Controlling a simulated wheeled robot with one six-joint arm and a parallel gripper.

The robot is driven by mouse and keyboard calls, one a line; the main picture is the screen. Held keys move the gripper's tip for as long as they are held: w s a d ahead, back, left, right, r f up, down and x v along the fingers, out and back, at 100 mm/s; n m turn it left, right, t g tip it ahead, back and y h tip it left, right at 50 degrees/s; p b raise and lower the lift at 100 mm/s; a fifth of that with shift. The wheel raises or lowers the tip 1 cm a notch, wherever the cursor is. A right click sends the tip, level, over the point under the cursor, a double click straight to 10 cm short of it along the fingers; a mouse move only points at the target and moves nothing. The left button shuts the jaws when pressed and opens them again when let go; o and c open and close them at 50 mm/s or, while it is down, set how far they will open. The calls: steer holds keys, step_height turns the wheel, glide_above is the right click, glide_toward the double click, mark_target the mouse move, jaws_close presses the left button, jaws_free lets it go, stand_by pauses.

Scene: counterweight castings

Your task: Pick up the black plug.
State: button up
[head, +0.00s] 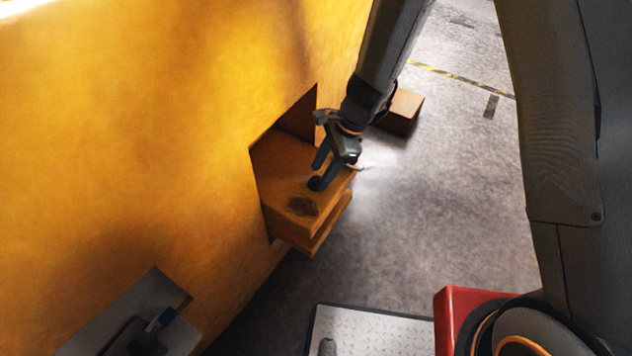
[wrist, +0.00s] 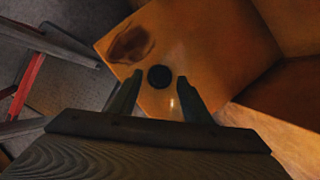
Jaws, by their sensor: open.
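The black plug (wrist: 159,77) is a small dark disc on the orange ledge (wrist: 215,45) in the wrist view. In the head view a dark round shape, apparently the plug (head: 314,184), shows at the fingertips, partly covered by them. My gripper (wrist: 158,82) is open, with one finger on each side of the plug in the wrist picture. Gaps show between the plug and both fingers there. I cannot tell whether the fingertips are down at the plug's height. In the head view my gripper (head: 323,173) is over the ledge (head: 285,170).
A dark stain (head: 301,206) marks the ledge near its front corner. The large yellow casting (head: 130,130) rises around the ledge's recess on the left. A brown block (head: 403,111) stands on the floor behind my wrist. Grey floor (head: 430,210) lies open to the right.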

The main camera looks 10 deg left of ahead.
mark_target(319, 178)
steer(key=shift+x, duration=0.95)
steer(key=shift+r, duration=0.1)
jaws_close()
steer(key=shift+r, duration=0.1)
step_height(319, 178, up, 10)
steer(key=shift+b, duration=0.35)
